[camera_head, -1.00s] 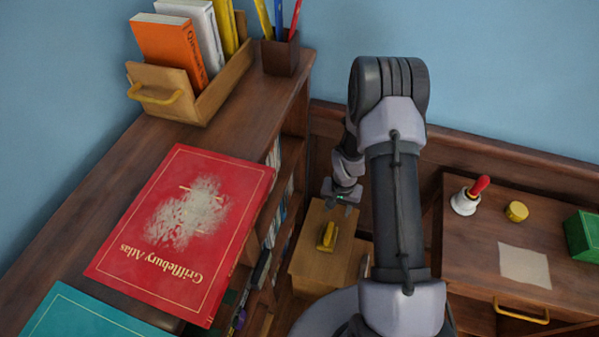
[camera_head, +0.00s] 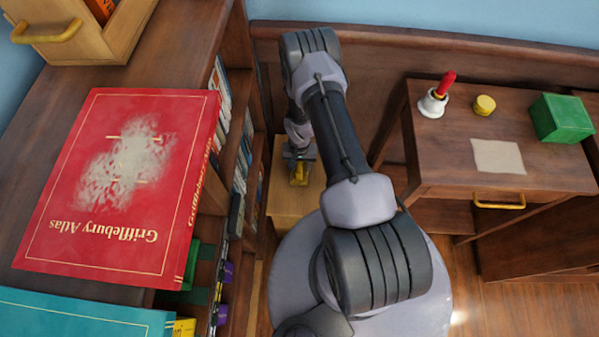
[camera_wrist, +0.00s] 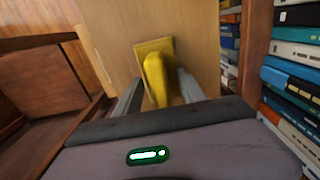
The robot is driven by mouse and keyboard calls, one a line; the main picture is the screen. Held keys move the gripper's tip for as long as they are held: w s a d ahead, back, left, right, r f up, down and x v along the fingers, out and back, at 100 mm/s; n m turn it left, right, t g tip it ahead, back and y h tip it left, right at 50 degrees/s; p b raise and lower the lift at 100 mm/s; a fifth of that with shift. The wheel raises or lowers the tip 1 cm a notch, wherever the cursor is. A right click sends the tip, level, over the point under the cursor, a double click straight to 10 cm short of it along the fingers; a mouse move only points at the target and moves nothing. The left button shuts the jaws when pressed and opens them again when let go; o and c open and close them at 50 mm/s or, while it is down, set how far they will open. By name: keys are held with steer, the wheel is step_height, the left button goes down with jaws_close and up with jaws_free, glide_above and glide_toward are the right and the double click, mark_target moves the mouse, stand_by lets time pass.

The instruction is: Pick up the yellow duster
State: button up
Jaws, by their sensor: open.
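The yellow duster (camera_head: 299,178) lies on a small light-wood stool or box (camera_head: 290,204) beside the bookcase. In the wrist view the duster (camera_wrist: 155,68) has a flat yellow base and a raised handle. My gripper (camera_head: 299,160) is right over it in the head view and partly covers it. In the wrist view my gripper's two grey fingers (camera_wrist: 158,88) are apart, one on each side of the duster's near end. I cannot tell whether they touch it.
A bookcase stands close to the left, with a dusty red atlas (camera_head: 125,185) on top and books (camera_wrist: 292,75) on its shelves. A desk (camera_head: 440,165) with a bell (camera_head: 434,103), a yellow round item (camera_head: 484,105) and a green box (camera_head: 561,118) stands at right.

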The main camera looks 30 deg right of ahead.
mark_target(300, 165)
steer(key=shift+f, duration=0.25)
jaws_close()
steer(key=shift+r, duration=0.1)
steer(key=shift+r+p, duration=0.3)
steer(key=shift+p, duration=0.15)
steer(key=r+p, duration=0.2)
steer(key=r, duration=0.1)
steer(key=shift+s+r, duration=0.1)
steer(key=shift+s, duration=0.25)
steer(key=s+p, duration=0.4)
steer(key=s, duration=1.1)
steer(key=shift+a+r, duration=0.25)
steer(key=shift+r, duration=0.2)
steer(key=shift+s, duration=0.1)
